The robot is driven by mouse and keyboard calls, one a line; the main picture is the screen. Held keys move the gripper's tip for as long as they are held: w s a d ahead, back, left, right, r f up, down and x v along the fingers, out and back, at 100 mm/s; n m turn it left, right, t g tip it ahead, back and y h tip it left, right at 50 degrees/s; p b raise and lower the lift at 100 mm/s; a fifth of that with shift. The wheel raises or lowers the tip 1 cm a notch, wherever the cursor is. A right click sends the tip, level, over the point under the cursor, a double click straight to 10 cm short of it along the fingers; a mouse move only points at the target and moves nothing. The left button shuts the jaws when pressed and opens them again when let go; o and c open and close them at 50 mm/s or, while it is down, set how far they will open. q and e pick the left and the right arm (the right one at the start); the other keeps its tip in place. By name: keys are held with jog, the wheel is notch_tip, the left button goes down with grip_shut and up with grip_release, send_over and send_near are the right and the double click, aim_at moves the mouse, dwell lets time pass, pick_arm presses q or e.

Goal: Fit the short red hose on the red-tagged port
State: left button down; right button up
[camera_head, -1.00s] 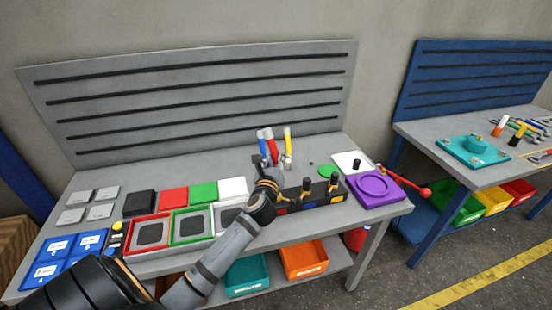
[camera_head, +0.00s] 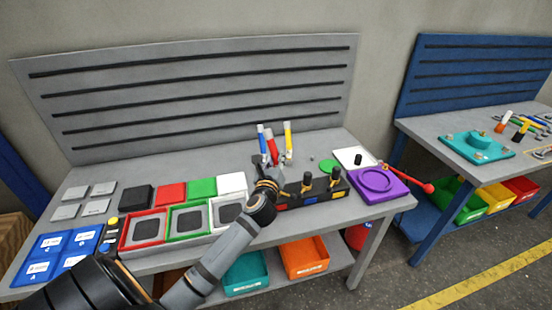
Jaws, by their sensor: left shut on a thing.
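The short red hose (camera_head: 272,151) shows as a short, slightly tilted length between the blue hose (camera_head: 262,136) and the yellow hose (camera_head: 288,139). My left gripper (camera_head: 267,178) is at its lower end, shut on it; the fingertips and the hose's lower end are hard to make out. The black port block (camera_head: 323,190) is just right of the gripper, with brass ports (camera_head: 307,181) standing up and coloured tags on its front. My arm hides its left end. I cannot tell the red tag clearly. My right gripper is not in view.
A purple tray (camera_head: 378,184) and a white plate (camera_head: 350,159) lie right of the block. Framed trays (camera_head: 143,229) and coloured squares fill the left. Bare bench (camera_head: 200,162) shows at the back.

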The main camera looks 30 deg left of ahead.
pick_arm(q)
jog(key=shift+f+b, duration=0.35)
jog(key=shift+f, duration=0.15)
jog(key=shift+f, duration=0.2)
dwell(0.4)
jog(key=shift+f+b, duration=0.7)
jog(key=shift+f, duration=0.1)
jog(key=c, duration=1.1)
grip_release()
jog(key=shift+o, duration=0.2)
jog(key=v, duration=1.2)
jog(key=shift+r, duration=0.1)
